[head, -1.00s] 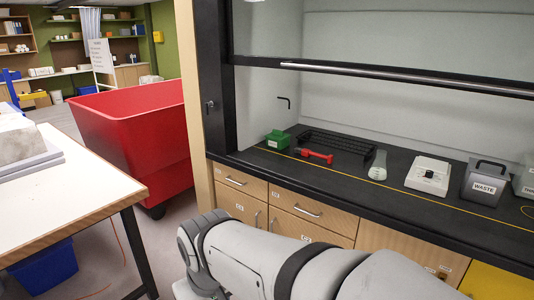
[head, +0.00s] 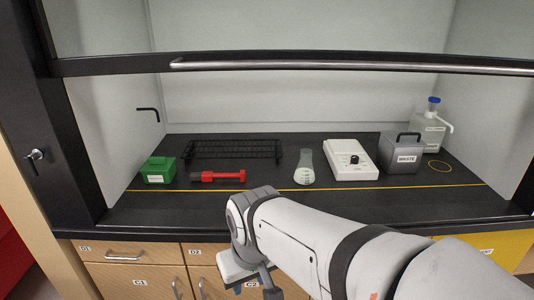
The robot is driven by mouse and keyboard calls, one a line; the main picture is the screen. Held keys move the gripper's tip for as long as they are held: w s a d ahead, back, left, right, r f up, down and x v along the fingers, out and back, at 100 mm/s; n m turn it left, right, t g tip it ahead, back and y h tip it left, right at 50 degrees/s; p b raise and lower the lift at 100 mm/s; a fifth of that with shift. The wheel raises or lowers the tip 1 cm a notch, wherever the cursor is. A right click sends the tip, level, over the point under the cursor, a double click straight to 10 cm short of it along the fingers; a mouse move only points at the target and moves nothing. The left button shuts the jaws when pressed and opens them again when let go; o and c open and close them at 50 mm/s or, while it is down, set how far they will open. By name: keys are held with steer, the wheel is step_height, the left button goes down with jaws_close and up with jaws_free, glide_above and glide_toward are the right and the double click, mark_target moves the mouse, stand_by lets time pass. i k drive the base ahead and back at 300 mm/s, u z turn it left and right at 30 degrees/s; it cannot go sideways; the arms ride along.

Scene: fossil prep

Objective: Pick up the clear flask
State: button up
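The clear flask (head: 304,168) stands upright on the black floor of the fume hood, near the middle, just behind the yellow line. It is narrow at the top and wider at the bottom, with pale markings. My arm reaches in from the lower right, and its wrist is in front of the hood's front edge, below and left of the flask. Part of my gripper (head: 270,284) shows below the wrist, at the bottom of the view. Its fingertips are not clear, so I cannot tell its opening. It is apart from the flask.
A white device with a black knob (head: 352,161) stands close to the flask's right. Farther right are a grey WASTE box (head: 401,155) and a wash bottle (head: 429,132). Left are a red tool (head: 218,176), a black rack (head: 235,149) and a green box (head: 158,170). The raised sash (head: 300,66) crosses above.

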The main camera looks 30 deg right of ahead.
mark_target(304, 175)
steer(key=i, duration=0.35)
steer(key=z, duration=0.2)
steer(key=k, duration=0.7)
steer(key=z, duration=0.25)
steer(key=i, duration=1.25)
steer(key=u, duration=0.05)
